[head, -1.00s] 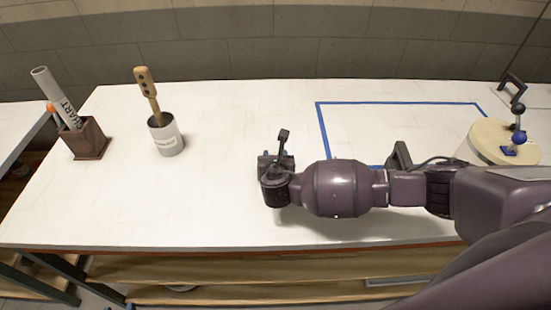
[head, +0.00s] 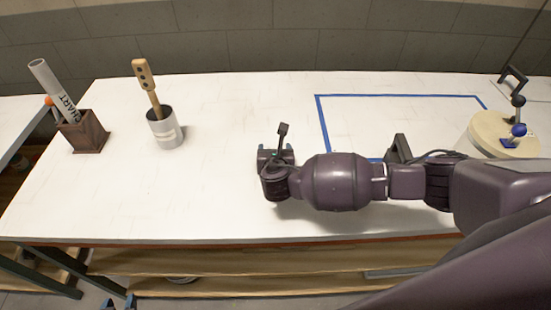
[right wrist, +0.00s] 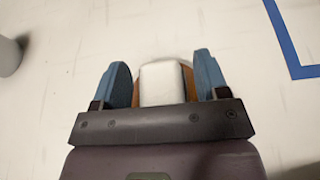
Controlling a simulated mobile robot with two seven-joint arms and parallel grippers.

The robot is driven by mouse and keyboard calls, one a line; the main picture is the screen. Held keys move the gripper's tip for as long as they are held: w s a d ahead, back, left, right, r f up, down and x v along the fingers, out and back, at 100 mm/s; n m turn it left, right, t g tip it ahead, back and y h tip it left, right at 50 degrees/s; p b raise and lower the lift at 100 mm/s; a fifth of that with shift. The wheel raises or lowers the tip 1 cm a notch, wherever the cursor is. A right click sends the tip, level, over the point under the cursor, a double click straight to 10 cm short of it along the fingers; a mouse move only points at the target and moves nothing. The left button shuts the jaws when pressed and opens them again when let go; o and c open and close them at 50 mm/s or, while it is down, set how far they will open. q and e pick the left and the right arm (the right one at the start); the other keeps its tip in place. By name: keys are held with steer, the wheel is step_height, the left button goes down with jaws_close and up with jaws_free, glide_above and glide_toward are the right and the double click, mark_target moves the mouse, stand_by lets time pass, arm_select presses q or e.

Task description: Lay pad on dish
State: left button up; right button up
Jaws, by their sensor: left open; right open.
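In the right wrist view, a white block-like pad (right wrist: 162,84) shows between the two blue fingers of my right gripper (right wrist: 162,82). The fingers are apart, with a gap on each side of the pad. A brown-orange rounded dish (right wrist: 188,82) shows behind and around the pad; the pad overlaps it, but I cannot tell the exact contact. In the head view, my right gripper (head: 275,155) is over the middle of the table and its wrist hides the pad and dish. My left gripper (head: 118,303) is open at the bottom left, below the table's front edge.
A grey cup (head: 166,132) with a wooden-handled tool and a brown box (head: 84,134) with a rolled chart stand at the left. A blue tape outline (head: 400,96) and a round pale-topped container (head: 490,132) are at the right. The table's front left is clear.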

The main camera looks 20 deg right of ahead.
steer(key=v, duration=1.1)
steer(key=shift+s+r, duration=0.15)
steer(key=shift+s, duration=0.2)
steer(key=shift+s+a, duration=0.1)
